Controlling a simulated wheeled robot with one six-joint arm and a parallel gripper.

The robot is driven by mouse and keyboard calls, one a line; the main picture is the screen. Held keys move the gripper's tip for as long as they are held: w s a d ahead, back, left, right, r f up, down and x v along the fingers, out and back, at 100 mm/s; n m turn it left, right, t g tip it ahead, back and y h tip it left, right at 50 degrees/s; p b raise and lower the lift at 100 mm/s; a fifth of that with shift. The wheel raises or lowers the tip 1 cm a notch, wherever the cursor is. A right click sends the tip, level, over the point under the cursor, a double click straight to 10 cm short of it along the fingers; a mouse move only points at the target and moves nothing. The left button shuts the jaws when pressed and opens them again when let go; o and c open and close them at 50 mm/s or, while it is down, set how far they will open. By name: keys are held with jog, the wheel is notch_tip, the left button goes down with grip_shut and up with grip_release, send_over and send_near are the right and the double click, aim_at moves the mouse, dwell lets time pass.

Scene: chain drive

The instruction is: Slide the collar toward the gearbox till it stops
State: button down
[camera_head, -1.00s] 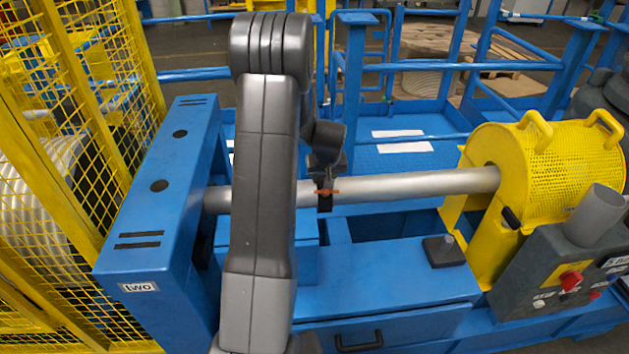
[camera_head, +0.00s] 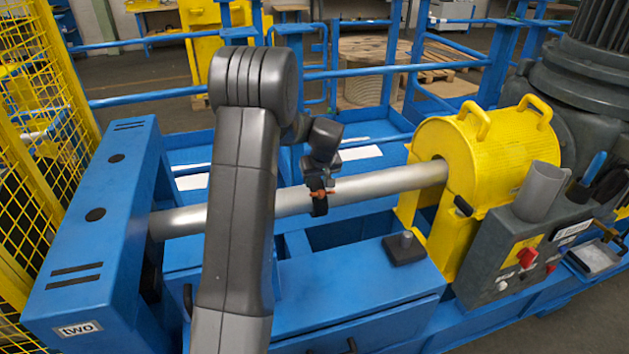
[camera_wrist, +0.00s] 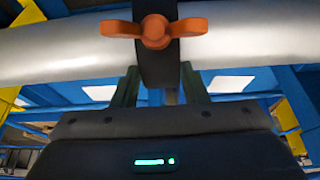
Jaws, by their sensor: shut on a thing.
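The collar (camera_head: 320,204) is a dark ring around the long grey shaft (camera_head: 382,183), with an orange wing screw (camera_wrist: 155,31) on it. The collar also shows in the wrist view (camera_wrist: 155,68). My gripper (camera_head: 321,181) is at the collar, and its two fingers (camera_wrist: 159,88) stand one on each side of it, shut on it.
A blue housing marked "two" (camera_head: 105,215) stands at the shaft's left end. A large grey machine (camera_head: 590,85) stands behind the guard at right. A control box (camera_head: 515,255), a dark block with a knob (camera_head: 404,248) and blue rails surround the shaft. Yellow mesh fencing (camera_head: 40,140) is at left.

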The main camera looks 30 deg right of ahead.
jog(key=c, duration=1.2)
grip_release()
jog(key=shift+d+r, duration=0.1)
jog(key=shift+d, duration=0.1)
jog(key=shift+c, duration=0.2)
jog(key=o, duration=0.4)
jog(key=shift+s+d, duration=0.1)
jog(key=shift+d, duration=0.05)
jog(key=b+v, duration=0.1)
jog(key=v, duration=1.2)
jog(key=shift+s+r, duration=0.2)
jog(key=shift+r, duration=0.05)
